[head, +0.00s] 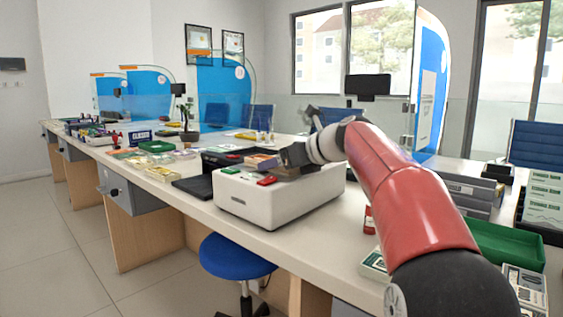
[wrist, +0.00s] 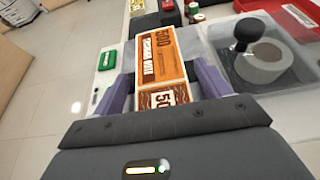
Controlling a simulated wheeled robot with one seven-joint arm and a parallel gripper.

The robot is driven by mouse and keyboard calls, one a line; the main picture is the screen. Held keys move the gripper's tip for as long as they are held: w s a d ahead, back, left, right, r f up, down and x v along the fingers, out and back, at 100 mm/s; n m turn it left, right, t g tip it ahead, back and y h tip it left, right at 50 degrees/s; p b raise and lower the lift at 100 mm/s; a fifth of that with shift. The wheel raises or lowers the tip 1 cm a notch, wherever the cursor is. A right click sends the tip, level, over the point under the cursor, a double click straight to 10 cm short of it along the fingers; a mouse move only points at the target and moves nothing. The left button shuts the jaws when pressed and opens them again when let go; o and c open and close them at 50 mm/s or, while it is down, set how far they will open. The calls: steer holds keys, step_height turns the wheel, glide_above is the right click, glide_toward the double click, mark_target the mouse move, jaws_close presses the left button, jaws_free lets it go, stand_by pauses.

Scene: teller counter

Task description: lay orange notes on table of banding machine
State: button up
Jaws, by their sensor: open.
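The orange notes (wrist: 160,55), a bundle printed with 500, lie between the two purple fingers of my gripper (wrist: 163,80) in the wrist view. The fingers are apart, one on each side; whether either touches the notes I cannot tell. In the head view the notes (head: 262,160) show at the top of the white banding machine (head: 285,207), just left of my gripper (head: 284,162). My gripper is low over the machine's top and hides part of its table. Contact beneath the notes is not clear.
The machine has a green button (head: 230,170) and a red button (head: 267,181). A black pad (head: 195,187) lies to its left. A blue stool (head: 236,257) stands before the counter.

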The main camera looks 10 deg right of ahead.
steer(key=shift+r, duration=0.2)
steer(key=v, duration=1.2)
steer(key=shift+f+p, duration=0.2)
steer(key=shift+p, duration=0.25)
